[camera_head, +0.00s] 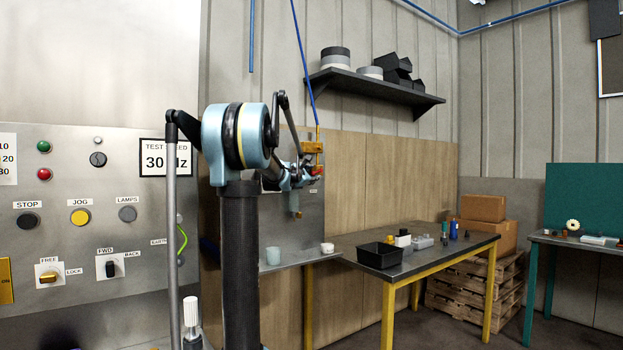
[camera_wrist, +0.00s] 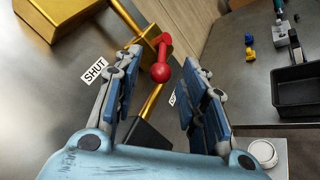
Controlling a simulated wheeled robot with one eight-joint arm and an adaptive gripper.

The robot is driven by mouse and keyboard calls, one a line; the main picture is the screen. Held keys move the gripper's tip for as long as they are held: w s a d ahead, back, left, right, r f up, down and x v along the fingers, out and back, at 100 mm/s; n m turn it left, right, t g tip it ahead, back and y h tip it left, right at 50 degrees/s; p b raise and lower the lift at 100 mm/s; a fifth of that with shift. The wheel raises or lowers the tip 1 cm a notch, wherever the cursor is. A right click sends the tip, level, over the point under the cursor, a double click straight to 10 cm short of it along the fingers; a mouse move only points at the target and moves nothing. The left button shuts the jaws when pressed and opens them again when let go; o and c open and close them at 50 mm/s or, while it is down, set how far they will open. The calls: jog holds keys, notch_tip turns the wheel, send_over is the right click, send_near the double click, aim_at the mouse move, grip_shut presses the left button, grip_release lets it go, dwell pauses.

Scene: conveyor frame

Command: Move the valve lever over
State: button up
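The valve is a brass fitting (camera_wrist: 146,44) on a grey metal panel, seen from close up in the wrist view. Its lever ends in a red ball knob (camera_wrist: 160,73), which shows between my fingers. My gripper (camera_wrist: 163,60) is open, one finger on each side of the knob, with gaps visible. A SHUT label (camera_wrist: 95,69) is left of the fingers; a second label is mostly hidden behind the right finger. In the head view the brass valve (camera_head: 313,147) is on the panel beyond my arm, and my gripper (camera_head: 303,174) is beside it, small and partly obscured.
A shelf below the panel holds a pale cup (camera_head: 273,256) and a small white pot (camera_head: 327,248). A dark-topped table (camera_head: 440,240) with a black bin (camera_head: 380,256) stands to the right. A control cabinet (camera_head: 70,170) fills the left. Floor shows between the tables.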

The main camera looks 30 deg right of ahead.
jog(key=shift+x, duration=1.1)
grip_shut()
jog(key=shift+s+r, duration=0.1)
jog(key=shift+r+m+g+y, duration=0.6)
jog(key=shift+m+g+y, duration=0.1)
jog(key=shift+y, duration=0.3)
jog(key=shift+a+y, duration=0.1)
jog(key=shift+y, duration=0.2)
grip_release()
